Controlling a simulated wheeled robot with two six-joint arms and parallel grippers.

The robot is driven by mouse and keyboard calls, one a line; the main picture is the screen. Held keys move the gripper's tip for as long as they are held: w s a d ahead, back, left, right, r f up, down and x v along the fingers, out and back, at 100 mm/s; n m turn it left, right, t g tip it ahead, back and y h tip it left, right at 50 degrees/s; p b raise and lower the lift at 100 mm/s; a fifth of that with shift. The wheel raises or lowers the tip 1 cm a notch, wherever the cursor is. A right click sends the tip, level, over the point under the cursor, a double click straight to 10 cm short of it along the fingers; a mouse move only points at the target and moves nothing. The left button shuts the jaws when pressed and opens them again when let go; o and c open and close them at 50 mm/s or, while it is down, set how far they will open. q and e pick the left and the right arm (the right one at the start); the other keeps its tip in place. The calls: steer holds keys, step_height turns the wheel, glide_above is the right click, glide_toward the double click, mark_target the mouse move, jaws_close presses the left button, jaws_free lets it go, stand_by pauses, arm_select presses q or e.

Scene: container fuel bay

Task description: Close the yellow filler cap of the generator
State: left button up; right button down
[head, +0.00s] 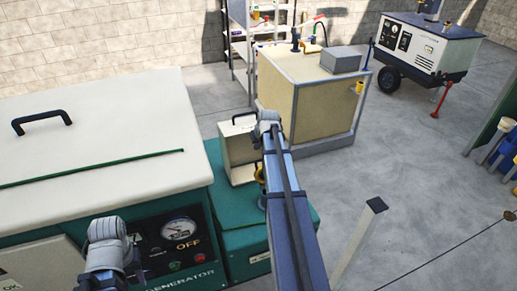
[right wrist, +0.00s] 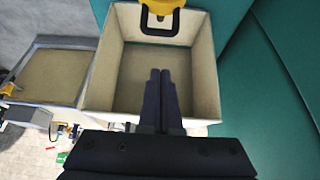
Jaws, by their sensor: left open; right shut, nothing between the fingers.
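The generator (head: 90,115) is a green machine with a cream top and a gauge panel, at the left of the head view. A yellow part, which looks like the filler cap (head: 260,172), shows on its green side section, partly hidden by my right arm. In the right wrist view a yellow piece with a black loop (right wrist: 170,8) is cut by the top edge. My right gripper (right wrist: 160,75) is shut and empty, its fingers in front of an open cream box (right wrist: 208,65). My left gripper (head: 108,255) is open by the front panel; its fingertips are not clear.
The cream box with a black handle (head: 232,135) stands on the green section. A beige cabinet (head: 325,110) stands behind it, with a shelf rack (head: 240,60) further back. A wheeled white unit (head: 425,50) is at the back right. The grey floor at right is mostly free.

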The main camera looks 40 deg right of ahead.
steer(key=b+x, duration=0.6)
steer(key=x, duration=0.1)
steer(key=s, duration=0.1)
steer(key=s+a+r+p, duration=0.1)
steer(key=s+p, duration=0.1)
steer(key=s, duration=0.1)
steer(key=shift+s+a+r, duration=0.15)
steer(key=shift+a+r, duration=0.1)
steer(key=shift+f, duration=0.1)
